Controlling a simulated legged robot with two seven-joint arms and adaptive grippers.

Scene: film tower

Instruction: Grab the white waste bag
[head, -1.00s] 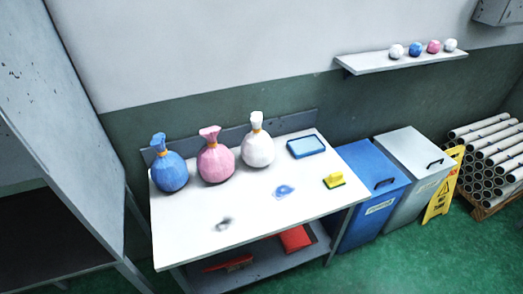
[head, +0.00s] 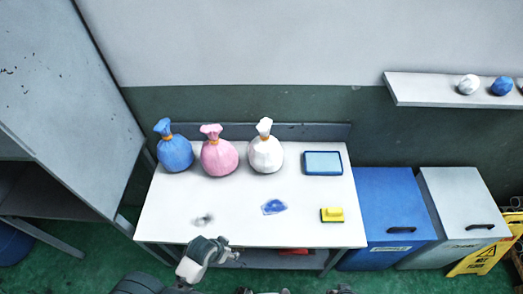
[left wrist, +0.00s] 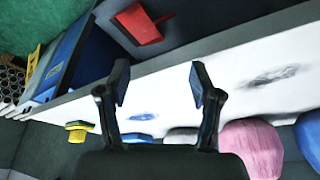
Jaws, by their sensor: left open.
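The white waste bag (head: 266,154), tied with an orange band, stands upright on the white table (head: 237,220) near its back edge. It is right of the pink bag (head: 219,157) and the blue bag (head: 175,153). My left gripper (head: 230,252) is at the table's front edge, apart from the bags. In the left wrist view, my left gripper (left wrist: 160,82) is open with nothing between its fingers. There the white bag (left wrist: 182,134) is partly hidden behind a finger, beside the pink bag (left wrist: 250,146). My right gripper cannot be made out.
A blue tray (head: 323,163), a yellow sponge (head: 332,215), a blue stain (head: 274,207) and a dark stain (head: 202,220) are on the table. A blue bin (head: 385,215) and a grey bin (head: 460,210) stand at right. A grey cabinet (head: 60,110) stands at left.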

